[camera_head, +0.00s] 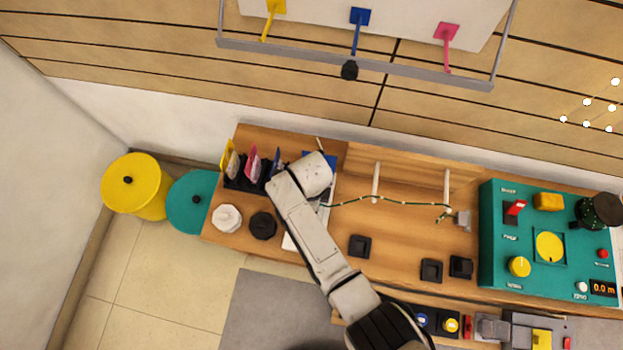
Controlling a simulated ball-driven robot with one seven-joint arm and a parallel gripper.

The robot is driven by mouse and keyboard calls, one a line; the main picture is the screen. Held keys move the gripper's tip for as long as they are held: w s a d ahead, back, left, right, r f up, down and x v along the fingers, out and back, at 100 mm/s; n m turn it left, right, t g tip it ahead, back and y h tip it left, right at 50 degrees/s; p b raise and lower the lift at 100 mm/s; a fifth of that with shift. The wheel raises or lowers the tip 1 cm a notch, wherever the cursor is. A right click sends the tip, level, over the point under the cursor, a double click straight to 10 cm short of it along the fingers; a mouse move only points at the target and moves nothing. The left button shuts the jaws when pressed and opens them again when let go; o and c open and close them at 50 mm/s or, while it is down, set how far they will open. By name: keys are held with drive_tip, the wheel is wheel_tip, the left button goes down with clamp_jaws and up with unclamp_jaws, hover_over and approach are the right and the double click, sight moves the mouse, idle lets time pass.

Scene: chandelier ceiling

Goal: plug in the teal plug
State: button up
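A thin dark green cord (400,200) with pale spots runs along the wooden counter (410,236), from beside my arm to a small grey block (463,220). It passes two upright pale posts, and its right end hangs just left of the block. I cannot make out a teal plug; whether one is at either cord end is too small or hidden to tell. My arm reaches up from the bottom, and its white end is over the left part of the counter. The gripper fingers are hidden under it, as is most of a blue and white item (320,163) there.
A teal control panel (497,240) with knobs stands at the right. A dark rack (243,178) with coloured cards, a white knob (227,218) and a black knob (262,226) are at the left. Small black blocks (360,246) lie mid-counter. A rail (300,52) with hooks hangs above.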

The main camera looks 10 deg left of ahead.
drive_tip(key=shift+f, duration=0.15)
drive_tip(key=o, duration=1.1)
drive_tip(key=shift+o, duration=0.5)
drive_tip(key=o, duration=0.3)
drive_tip(key=shift+r+p, duration=2.3)
drive_tip(key=shift+r, duration=1.45)
